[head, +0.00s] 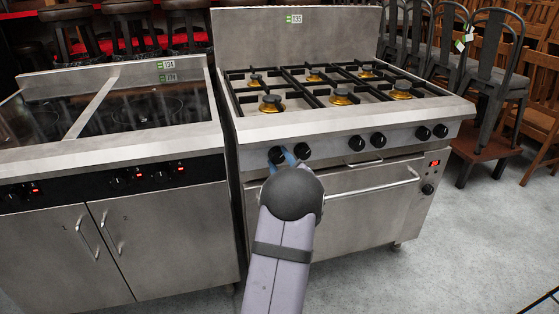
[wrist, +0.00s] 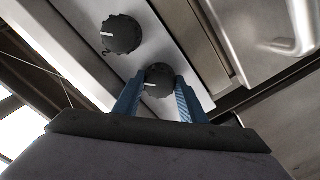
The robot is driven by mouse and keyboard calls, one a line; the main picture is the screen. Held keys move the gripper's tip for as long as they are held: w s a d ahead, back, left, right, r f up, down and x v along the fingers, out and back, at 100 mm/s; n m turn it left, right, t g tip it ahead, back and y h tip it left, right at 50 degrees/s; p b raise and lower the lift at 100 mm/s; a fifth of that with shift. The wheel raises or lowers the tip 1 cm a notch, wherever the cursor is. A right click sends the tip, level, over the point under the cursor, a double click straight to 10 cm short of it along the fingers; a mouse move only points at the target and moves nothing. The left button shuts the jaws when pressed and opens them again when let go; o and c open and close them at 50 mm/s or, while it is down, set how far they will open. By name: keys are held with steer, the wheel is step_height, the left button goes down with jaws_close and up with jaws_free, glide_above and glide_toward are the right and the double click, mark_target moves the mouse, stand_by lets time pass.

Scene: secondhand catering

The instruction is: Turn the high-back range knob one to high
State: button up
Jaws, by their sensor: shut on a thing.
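The high-back range (head: 250,130) is a steel unit with several black knobs along its front panel. The leftmost knob (head: 276,155) is the one my gripper (head: 284,159) reaches, and my arm partly covers the area below it. In the wrist view, my gripper's blue fingers (wrist: 157,88) are shut on this black ridged knob (wrist: 158,76), one on each side. Its white mark points toward the picture's left. The neighbouring knob (wrist: 120,35) is free, with its white mark also pointing left; it shows in the head view too (head: 302,151).
The oven door handle (head: 371,181) juts out below the knobs, to the right of my gripper. A second cooker with a dark glass top (head: 110,115) stands close on the left. Chairs (head: 487,65) stand at the right. The grey floor (head: 440,260) in front is clear.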

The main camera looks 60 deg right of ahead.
steer(key=m+p, duration=0.1)
steer(key=m, duration=0.3)
steer(key=shift+m, duration=0.4)
steer(key=shift+m+p, duration=0.85)
steer(key=shift+m, duration=1.15)
steer(key=o, duration=1.1)
steer(key=shift+c, duration=0.2)
steer(key=shift+a, duration=0.1)
steer(key=v, duration=0.7)
steer(key=shift+s, duration=0.15)
